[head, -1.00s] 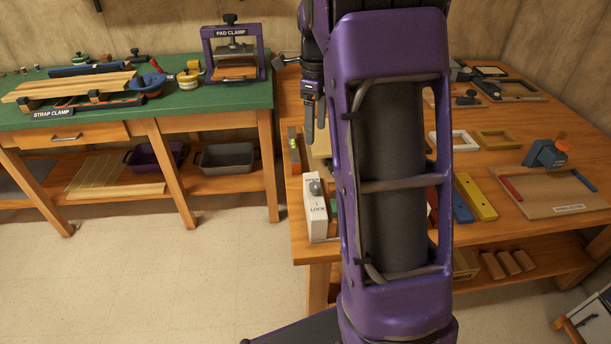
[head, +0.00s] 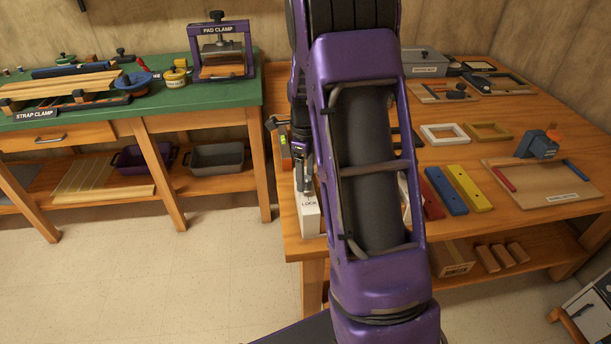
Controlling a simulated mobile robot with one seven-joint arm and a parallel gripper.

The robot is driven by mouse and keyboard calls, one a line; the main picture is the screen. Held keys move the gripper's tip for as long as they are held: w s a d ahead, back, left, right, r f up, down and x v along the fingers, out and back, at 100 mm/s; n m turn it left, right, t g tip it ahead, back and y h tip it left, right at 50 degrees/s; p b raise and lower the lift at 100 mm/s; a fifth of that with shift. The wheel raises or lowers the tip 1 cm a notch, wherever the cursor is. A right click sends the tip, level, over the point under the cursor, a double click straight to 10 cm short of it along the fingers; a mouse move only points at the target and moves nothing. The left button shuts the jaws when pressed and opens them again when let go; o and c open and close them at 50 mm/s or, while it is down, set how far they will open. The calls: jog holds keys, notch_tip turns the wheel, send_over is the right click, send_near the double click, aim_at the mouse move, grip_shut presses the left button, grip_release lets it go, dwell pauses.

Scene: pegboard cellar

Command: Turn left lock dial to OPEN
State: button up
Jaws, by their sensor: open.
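The white lock block (head: 309,222) stands at the left front of the right-hand wooden table, with the word LOCK showing on it. My gripper (head: 304,188) points down right at the upper part of this block, its open fingers over where the dial is. The dial and the OPEN mark are hidden behind the gripper, so I cannot tell the dial's angle or whether the fingers touch it. Another pale block behind my arm link is mostly hidden.
My purple arm link covers the table's middle. Red, blue (head: 444,191) and yellow (head: 469,188) bars, small frames (head: 444,133) and a wooden board (head: 555,190) lie to the right. A green bench (head: 200,97) with clamps stands left. Floor is clear between.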

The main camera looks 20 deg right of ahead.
jog(key=shift+f, duration=0.1)
grip_shut()
dwell(0.3)
